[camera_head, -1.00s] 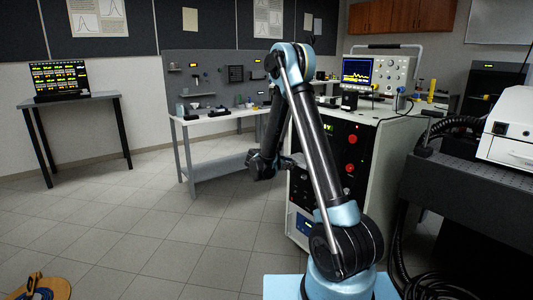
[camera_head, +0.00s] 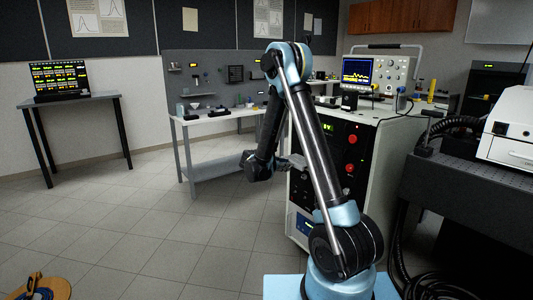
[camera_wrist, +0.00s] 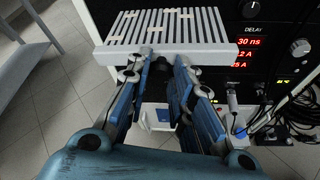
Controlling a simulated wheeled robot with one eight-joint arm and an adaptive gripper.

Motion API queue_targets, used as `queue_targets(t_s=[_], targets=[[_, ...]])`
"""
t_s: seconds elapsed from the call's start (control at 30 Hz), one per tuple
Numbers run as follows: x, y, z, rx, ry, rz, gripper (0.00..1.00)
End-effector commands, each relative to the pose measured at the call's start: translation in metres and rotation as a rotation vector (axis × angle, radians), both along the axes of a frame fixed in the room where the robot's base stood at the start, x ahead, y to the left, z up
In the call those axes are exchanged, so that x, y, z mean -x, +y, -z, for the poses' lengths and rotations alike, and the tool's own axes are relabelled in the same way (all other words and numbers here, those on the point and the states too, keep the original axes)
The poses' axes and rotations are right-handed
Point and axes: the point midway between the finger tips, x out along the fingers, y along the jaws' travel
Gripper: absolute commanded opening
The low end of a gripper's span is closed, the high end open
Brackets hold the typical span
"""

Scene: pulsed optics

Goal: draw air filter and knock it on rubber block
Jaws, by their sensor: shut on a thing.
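The air filter (camera_wrist: 165,28) is a pale slatted panel across the top of the wrist view. My gripper (camera_wrist: 163,56) is shut on its near edge with both blue-grey fingers. The filter is in front of the black rack (camera_wrist: 222,20), and its right end overlaps the rack's face in the picture. In the head view the filter (camera_head: 297,160) is a small grey strip beside my wrist, partly hidden by my arm. I cannot make out the rubber block in either view. The filter's slot cannot be made out either.
The rack cabinet (camera_head: 366,180) stands behind my arm with an oscilloscope (camera_head: 380,72) on top. Cables (camera_wrist: 290,120) hang at the right in the wrist view. A workbench (camera_head: 222,125) stands behind to the left. The floor (camera_head: 150,220) at the left is mostly clear.

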Motion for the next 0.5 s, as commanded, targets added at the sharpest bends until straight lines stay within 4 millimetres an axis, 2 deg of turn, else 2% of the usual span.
queue_targets(t_s=[0.5], targets=[[0.020,0.027,0.000,0.000,0.000,-0.001,0.00]])
